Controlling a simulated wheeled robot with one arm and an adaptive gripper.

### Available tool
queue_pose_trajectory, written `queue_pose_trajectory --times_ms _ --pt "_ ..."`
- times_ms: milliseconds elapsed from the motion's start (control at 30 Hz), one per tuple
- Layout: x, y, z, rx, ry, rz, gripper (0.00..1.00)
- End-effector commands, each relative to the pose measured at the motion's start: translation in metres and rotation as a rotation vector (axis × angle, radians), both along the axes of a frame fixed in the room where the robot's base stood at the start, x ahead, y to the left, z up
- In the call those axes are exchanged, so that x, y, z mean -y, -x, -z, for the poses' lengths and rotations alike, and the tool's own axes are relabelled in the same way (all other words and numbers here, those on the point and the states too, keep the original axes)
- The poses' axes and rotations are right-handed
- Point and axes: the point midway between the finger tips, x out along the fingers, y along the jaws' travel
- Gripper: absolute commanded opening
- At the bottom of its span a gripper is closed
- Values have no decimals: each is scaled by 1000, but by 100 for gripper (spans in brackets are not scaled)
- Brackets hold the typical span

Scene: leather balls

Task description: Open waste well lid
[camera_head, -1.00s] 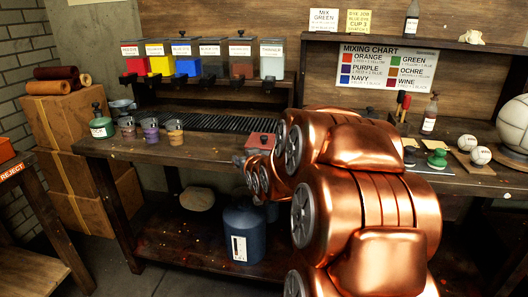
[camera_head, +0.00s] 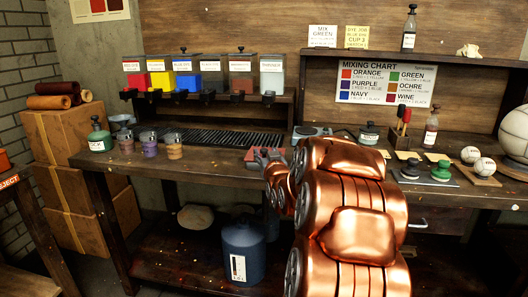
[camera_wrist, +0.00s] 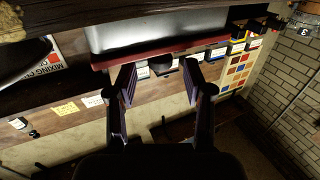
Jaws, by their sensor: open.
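A dull red lid-like piece (camera_head: 256,154) lies at the front of the workbench, partly hidden by my gripper; I take it to be the waste well lid. In the wrist view, a long dark-red edge (camera_wrist: 150,54) runs beside a grey, shiny surface (camera_wrist: 160,28), just beyond the fingertips. My gripper (camera_head: 270,158) is at the red piece in the head view. In the wrist view my gripper (camera_wrist: 160,76) has its two fingers spread apart, with nothing held between them. I cannot tell whether the fingers touch the red edge.
A dark drain grate (camera_head: 220,138) lies behind on the bench. Dye dispensers (camera_head: 213,78) line the shelf above it. Small cups (camera_head: 172,146) and a green bottle (camera_head: 99,137) stand left. A hot plate (camera_head: 313,131) and a jar (camera_head: 369,133) stand right. A blue drum (camera_head: 243,250) is below.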

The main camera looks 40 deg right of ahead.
Motion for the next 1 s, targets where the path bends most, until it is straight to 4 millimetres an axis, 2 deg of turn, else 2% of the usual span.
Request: queue_pose_trajectory --times_ms 233,600,1000 --pt "15 -23 0 2 1 0 52" --pt "18 -28 1 0 0 0 52" --pt "18 -28 1 -1 -1 0 10"
